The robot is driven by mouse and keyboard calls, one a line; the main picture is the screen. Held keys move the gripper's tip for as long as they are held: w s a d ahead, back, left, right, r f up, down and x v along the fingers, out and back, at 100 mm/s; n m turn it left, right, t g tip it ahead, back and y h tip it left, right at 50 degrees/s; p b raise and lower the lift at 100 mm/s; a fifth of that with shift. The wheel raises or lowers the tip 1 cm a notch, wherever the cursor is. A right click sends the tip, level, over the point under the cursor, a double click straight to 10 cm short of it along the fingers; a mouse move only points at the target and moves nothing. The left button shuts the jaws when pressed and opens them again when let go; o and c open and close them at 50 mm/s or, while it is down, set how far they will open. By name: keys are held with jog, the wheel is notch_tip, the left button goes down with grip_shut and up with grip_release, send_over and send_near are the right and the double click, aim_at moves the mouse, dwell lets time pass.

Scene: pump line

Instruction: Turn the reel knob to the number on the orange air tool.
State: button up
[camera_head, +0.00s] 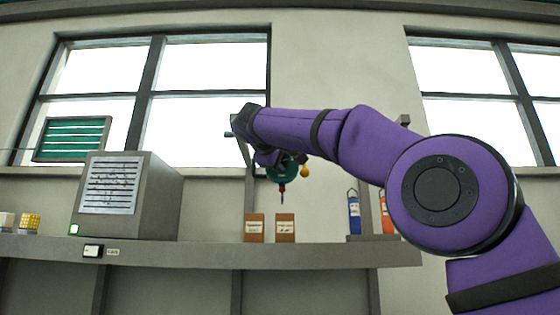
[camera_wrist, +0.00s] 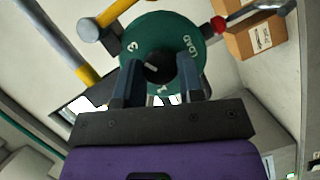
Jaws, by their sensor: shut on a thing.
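The green reel (camera_head: 284,172) hangs in front of the wall between the windows, partly behind my wrist. In the wrist view its green face (camera_wrist: 150,30) carries a 3 at the left, a 1 at the bottom and white lettering at the right. The black reel knob (camera_wrist: 158,65) sits at its centre with a short white mark, which appears to point left. My gripper (camera_wrist: 160,82) is shut on the knob, one finger on each side. An orange cylinder (camera_head: 387,220), possibly the orange air tool, stands on the shelf, partly hidden by my arm; no number is readable.
The grey shelf (camera_head: 210,250) holds a grey box with a vent (camera_head: 155,195), two brown boxes (camera_head: 254,228) and a blue cylinder (camera_head: 353,213). A yellow-and-grey bar (camera_wrist: 60,45) runs close at left in the wrist view.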

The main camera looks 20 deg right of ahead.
jog(key=shift+f, duration=0.1)
jog(key=o, duration=0.9)
jog(key=v, duration=1)
jog(key=shift+s+a, duration=0.25)
jog(key=shift+s, duration=0.05)
